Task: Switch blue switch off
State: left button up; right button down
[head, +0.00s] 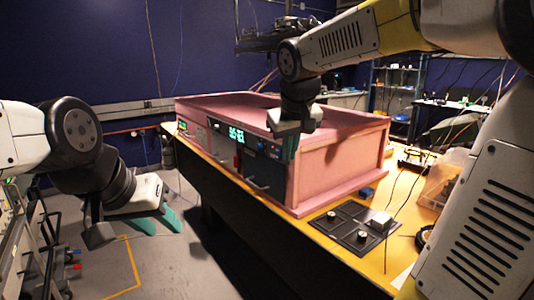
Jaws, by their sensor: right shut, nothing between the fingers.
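A pink foam enclosure (330,160) stands on the yellow table. Its long front side holds panels, including one with a green lit display (237,135). A dark blue-grey panel (263,166) sits at the right end of this front. The blue switch cannot be made out there; it is too small or hidden by my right gripper. My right gripper (291,147) is shut and empty, its teal fingers pointing down in front of the top right of that panel. My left gripper (158,222) hangs over the floor at left, away from the enclosure, its teal fingers apart and empty.
A dark board with knobs and a white block (352,228) lies on the table (330,247) right of the enclosure, near a small blue block (367,192). Handles (257,184) stick out from the front panels. A clear bin (440,183) stands at right.

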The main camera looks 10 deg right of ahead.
aim_at(278, 154)
jog(key=w+a+h, duration=0.1)
jog(key=w+a, duration=0.2)
jog(key=w, duration=0.3)
jog(key=w+a+r+n+t+h, duration=0.1)
jog(key=w+a, duration=0.2)
jog(key=w, duration=0.4)
jog(key=shift+w+a+n, duration=0.2)
jog(key=shift+a+n, duration=0.1)
jog(key=w+d+f, duration=0.1)
jog(key=w+f, duration=0.1)
jog(key=f, duration=0.1)
jog(key=w+d+f, duration=0.2)
jog(key=w+f, duration=0.1)
jog(key=w+d+f, duration=0.2)
jog(key=shift+w+d+f, duration=0.15)
jog(key=shift+d+f, duration=0.1)
jog(key=shift+f, duration=0.15)
